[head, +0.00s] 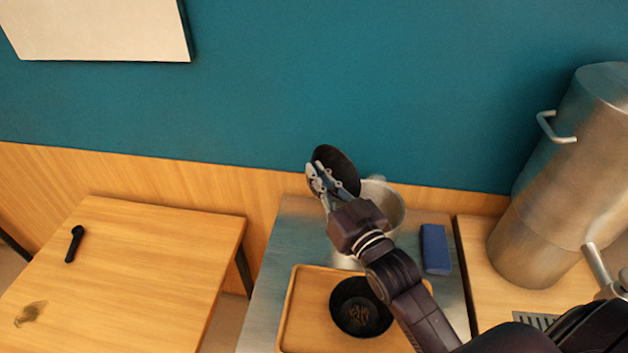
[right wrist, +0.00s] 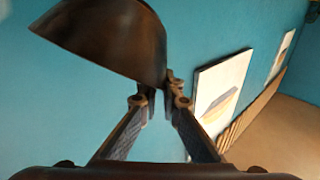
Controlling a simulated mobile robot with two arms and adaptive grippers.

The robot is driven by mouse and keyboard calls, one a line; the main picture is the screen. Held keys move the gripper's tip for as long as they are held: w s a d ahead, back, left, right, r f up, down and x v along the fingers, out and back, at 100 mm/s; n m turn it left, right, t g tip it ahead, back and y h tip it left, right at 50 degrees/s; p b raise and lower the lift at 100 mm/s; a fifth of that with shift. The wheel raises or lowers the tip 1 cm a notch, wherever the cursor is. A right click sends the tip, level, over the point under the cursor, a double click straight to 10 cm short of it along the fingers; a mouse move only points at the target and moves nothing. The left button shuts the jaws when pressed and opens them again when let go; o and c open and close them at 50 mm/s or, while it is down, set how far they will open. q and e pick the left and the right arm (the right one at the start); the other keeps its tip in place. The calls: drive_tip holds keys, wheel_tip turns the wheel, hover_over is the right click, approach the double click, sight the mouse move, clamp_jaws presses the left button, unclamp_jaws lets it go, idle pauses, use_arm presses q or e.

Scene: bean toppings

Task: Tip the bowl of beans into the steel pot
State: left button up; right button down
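My right gripper (head: 318,182) is shut on the rim of a dark bowl (head: 340,168) and holds it up, tilted steeply on its side. The right wrist view shows the bowl (right wrist: 115,38) at the fingertips of the gripper (right wrist: 158,92). No beans show in or falling from this bowl, and its inside cannot be made out. The steel pot (head: 391,203) stands on the steel-topped table, partly hidden behind my right arm. The bowl is above and to the left of the pot in the head view. My left gripper is not in view.
A wooden tray (head: 299,312) holds another dark bowl (head: 361,306) with some brownish contents. A blue block (head: 435,249) lies right of the pot. A large steel urn (head: 555,180) stands at right. A wooden table (head: 150,262) with a small black object (head: 75,243) is at left.

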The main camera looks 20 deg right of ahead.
drive_tip(key=shift+s+d+m+t+b, duration=0.35)
drive_tip(key=shift+m+t+b, duration=0.15)
drive_tip(key=shift+b, duration=0.6)
drive_tip(key=s+d+m+t+b, duration=0.1)
drive_tip(key=d+m+b, duration=0.1)
drive_tip(key=b, duration=0.1)
drive_tip(key=s+d+m+t+h+b, duration=0.1)
drive_tip(key=b, duration=0.2)
drive_tip(key=shift+s+d+m+h, duration=0.2)
drive_tip(key=shift+d+m+h, duration=0.1)
drive_tip(key=shift+d+m, duration=0.1)
drive_tip(key=s+d+f+m+t+h+b, duration=0.2)
drive_tip(key=d+m+h+b, duration=0.4)
drive_tip(key=m+b, duration=0.3)
drive_tip(key=shift+s+d+m+t+h, duration=0.4)
drive_tip(key=shift+s+m+t+h, duration=0.15)
drive_tip(key=shift+s, duration=0.85)
